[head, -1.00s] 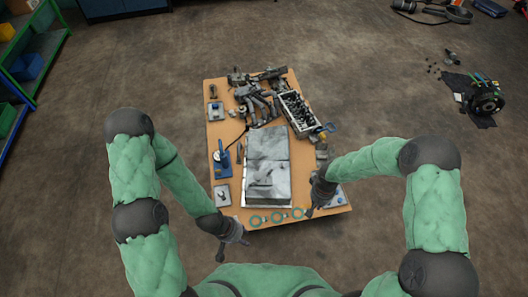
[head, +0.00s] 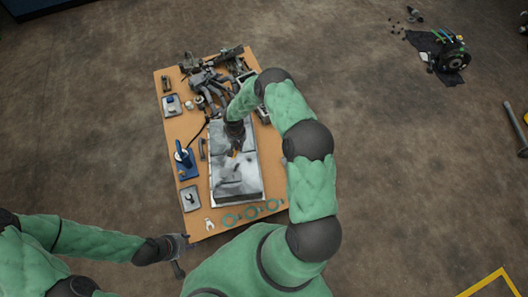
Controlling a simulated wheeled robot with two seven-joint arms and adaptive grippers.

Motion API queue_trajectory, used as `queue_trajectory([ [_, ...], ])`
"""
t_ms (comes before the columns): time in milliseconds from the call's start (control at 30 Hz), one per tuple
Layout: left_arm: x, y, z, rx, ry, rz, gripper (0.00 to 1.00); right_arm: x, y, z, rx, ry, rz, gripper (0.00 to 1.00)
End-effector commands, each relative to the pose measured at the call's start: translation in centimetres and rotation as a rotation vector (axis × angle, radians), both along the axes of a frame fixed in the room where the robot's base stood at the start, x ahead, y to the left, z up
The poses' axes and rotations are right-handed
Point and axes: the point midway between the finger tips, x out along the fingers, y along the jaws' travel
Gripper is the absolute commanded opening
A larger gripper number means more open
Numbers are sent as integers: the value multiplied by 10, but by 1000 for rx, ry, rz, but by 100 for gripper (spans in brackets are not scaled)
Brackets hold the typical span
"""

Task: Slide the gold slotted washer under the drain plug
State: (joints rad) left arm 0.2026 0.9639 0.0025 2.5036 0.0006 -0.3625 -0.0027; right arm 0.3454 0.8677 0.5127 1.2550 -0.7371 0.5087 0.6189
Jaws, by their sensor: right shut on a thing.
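A grey metal housing (head: 233,180) lies on the orange-brown workbench (head: 188,215). My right gripper (head: 234,150) is low over its upper part and shut on a small gold-orange piece (head: 234,154), apparently the gold slotted washer. The washer's slot is too small to make out. The drain plug cannot be made out; the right gripper and arm cover that part of the housing. Whether the washer touches anything cannot be told. My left gripper (head: 180,258) is off the bench's front left corner, empty, with its fingers apart.
Teal rings (head: 252,212) and a small pale part (head: 209,224) lie along the front edge. A blue tool on a tray (head: 184,158) and a small tray (head: 190,197) stand along the left. Dark parts (head: 208,80) crowd the back.

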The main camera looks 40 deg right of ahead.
Motion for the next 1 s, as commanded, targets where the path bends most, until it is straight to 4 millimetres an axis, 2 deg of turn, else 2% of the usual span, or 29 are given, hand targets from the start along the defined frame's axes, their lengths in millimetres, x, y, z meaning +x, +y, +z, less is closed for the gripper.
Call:
queue_trajectory([
  [33, 0, 0, -7, 0, 0, 0, 40, 5, -13, -22, 0, 3, -31, 0],
  [267, 0, 0, -24, 0, 0, 0, 40, 20, -65, -92, 1, 2, -155, 0],
  [400, 0, 0, -34, 0, 0, 0, 40, 21, -97, -136, 3, 0, -228, 0],
  [600, 0, 0, -45, 0, 0, 0, 40, 13, -133, -189, 5, -3, -316, 0],
  [767, 0, 0, -50, 0, 0, 0, 40, 7, -150, -212, 6, -8, -358, 0],
  [1000, 0, 0, -53, 0, -1, 0, 40, 5, -156, -222, 6, -10, -375, 0],
])
